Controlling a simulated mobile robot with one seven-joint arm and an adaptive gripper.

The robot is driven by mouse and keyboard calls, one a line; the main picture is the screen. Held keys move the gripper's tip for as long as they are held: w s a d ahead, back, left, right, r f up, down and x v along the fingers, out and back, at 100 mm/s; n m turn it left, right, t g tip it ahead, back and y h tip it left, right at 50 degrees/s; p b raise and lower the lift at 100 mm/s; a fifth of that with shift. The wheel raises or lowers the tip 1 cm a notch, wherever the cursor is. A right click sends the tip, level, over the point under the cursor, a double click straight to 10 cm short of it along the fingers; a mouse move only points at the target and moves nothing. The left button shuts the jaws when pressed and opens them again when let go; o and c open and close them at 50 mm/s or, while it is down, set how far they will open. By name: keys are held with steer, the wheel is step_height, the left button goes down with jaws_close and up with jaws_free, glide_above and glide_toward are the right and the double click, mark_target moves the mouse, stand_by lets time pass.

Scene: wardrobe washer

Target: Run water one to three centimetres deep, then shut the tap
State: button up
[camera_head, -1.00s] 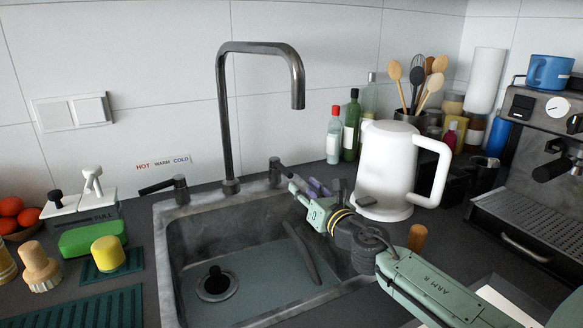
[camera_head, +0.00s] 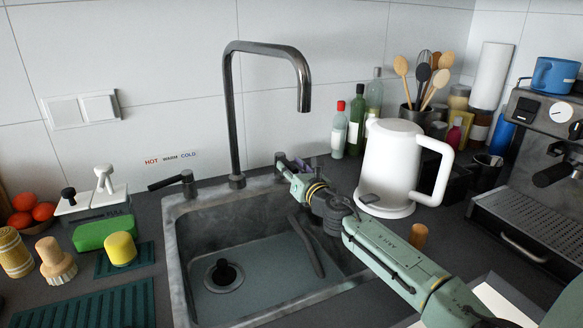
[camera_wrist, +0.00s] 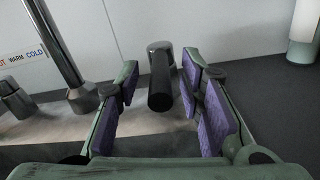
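The sink (camera_head: 185,290) is set in the dark counter. A black plug or knob (camera_head: 223,270) stands at its drain. A bluish-grey layer like shallow water covers the floor; I cannot tell its depth. The tall tap spout (camera_head: 304,95) hangs over the basin, and no stream shows below it. The left tap handle (camera_head: 172,181) points left. My gripper (camera_head: 286,166) is at the right tap handle, mostly hiding it in the head view. In the wrist view my gripper (camera_wrist: 162,103) is open, its purple pads on either side of the black lever (camera_wrist: 160,82), with gaps visible.
A white kettle (camera_head: 390,165) stands close right of my arm. Bottles (camera_head: 355,125) and a utensil pot (camera_head: 418,115) are behind it. A coffee machine (camera_head: 530,200) is at the right. A soap-dispenser-like block (camera_head: 95,205), green sponge (camera_head: 104,232) and yellow cup-like item (camera_head: 121,248) are left of the sink.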

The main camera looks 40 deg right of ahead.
jaws_close()
stand_by(0.3)
stand_by(0.5)
